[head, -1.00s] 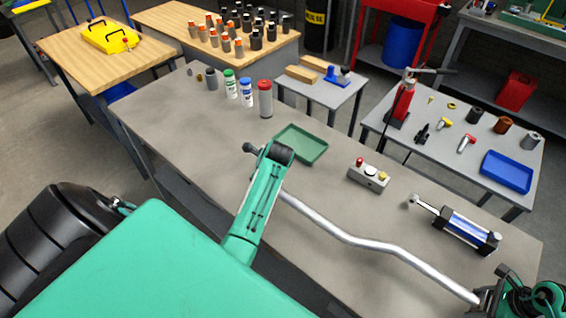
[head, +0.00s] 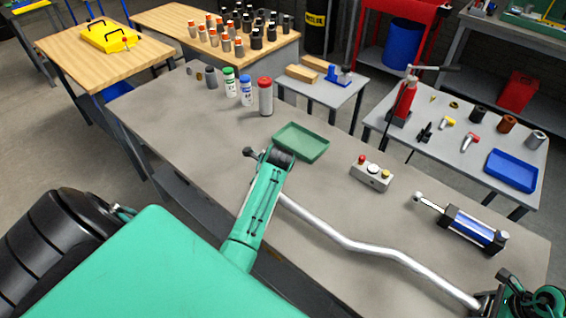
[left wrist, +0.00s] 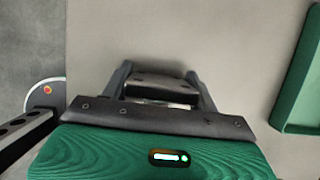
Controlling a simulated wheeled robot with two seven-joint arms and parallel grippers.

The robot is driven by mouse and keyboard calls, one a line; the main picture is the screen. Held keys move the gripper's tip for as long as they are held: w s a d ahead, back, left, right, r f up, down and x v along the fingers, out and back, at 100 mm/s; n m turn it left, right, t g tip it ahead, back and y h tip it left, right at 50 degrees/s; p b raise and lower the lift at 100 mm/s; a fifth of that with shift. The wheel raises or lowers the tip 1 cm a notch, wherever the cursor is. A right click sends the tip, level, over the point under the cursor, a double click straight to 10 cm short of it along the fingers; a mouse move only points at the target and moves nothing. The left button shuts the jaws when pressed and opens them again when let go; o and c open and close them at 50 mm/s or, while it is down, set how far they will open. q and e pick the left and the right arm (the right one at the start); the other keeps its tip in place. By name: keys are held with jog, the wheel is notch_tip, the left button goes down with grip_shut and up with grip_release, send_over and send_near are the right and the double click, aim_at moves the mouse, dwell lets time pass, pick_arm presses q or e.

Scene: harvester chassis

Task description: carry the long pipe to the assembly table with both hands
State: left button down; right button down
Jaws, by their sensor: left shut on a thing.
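The long pipe (head: 352,243) is silver, with bends along its length. In the head view it slants from my left arm down to the lower right corner, over the near edge of the large grey table (head: 190,122). My left gripper (left wrist: 160,86) is shut in the left wrist view. In the head view the pipe's left end runs in behind my green left arm, where the grip is hidden. My right gripper (head: 488,302) is partly cut off at the corner, its dark jaws around the pipe's right end. Whether the pipe touches the tabletop is unclear.
On the grey table are a green tray (head: 301,142), a button box (head: 372,173), a blue-and-silver cylinder (head: 470,228) and several bottles (head: 246,91). A small table (head: 330,88) and a tool table (head: 440,135) stand behind. Wooden tables stand at the back left.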

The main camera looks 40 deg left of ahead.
pick_arm(q)
jog(key=shift+f+b, duration=0.45)
jog(key=shift+f, duration=0.05)
pick_arm(e)
jog(key=shift+f, duration=0.5)
pick_arm(q)
jog(key=shift+c, duration=2)
grip_release()
jog(key=shift+s, duration=0.1)
pick_arm(e)
jog(key=shift+c, duration=2)
grip_release()
jog(key=shift+s, duration=0.1)
pick_arm(q)
jog(key=v, duration=1.1)
jog(key=shift+r, duration=0.35)
jog(key=shift+d+r, duration=0.15)
pick_arm(e)
jog(key=shift+d+r, duration=0.1)
jog(key=shift+r, duration=0.1)
jog(key=shift+d+r, duration=0.15)
jog(key=shift+r, duration=0.2)
jog(key=v, duration=1.1)
